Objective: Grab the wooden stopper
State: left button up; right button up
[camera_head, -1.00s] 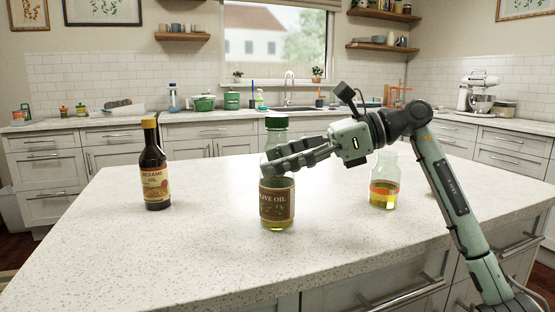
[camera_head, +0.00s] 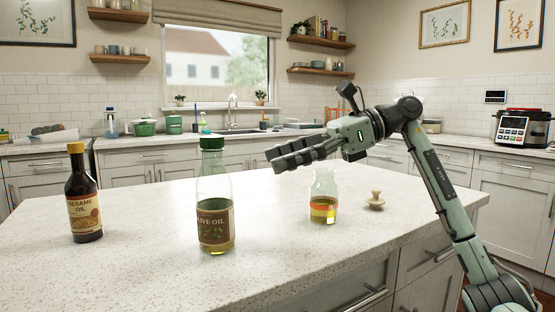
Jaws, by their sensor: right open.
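The wooden stopper (camera_head: 375,201) is a small pale tan piece with a knob on top. It stands on the white speckled island counter, to the right of an unstoppered glass jar (camera_head: 323,208) with yellow liquid and an orange label band. My right gripper (camera_head: 272,158) is open and empty. Its fingers point left, above the counter, between the olive oil bottle and the jar in the picture. The stopper lies below and to the right of the fingers, under my right forearm's side. My left gripper is not in view.
An olive oil bottle (camera_head: 215,215) with a green cap stands left of the jar. A sesame oil bottle (camera_head: 83,200) with a yellow cap stands at the far left. The island counter (camera_head: 150,255) is otherwise clear. Its right edge is close beyond the stopper.

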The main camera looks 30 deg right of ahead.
aim_at(376, 203)
jog(key=k, duration=1)
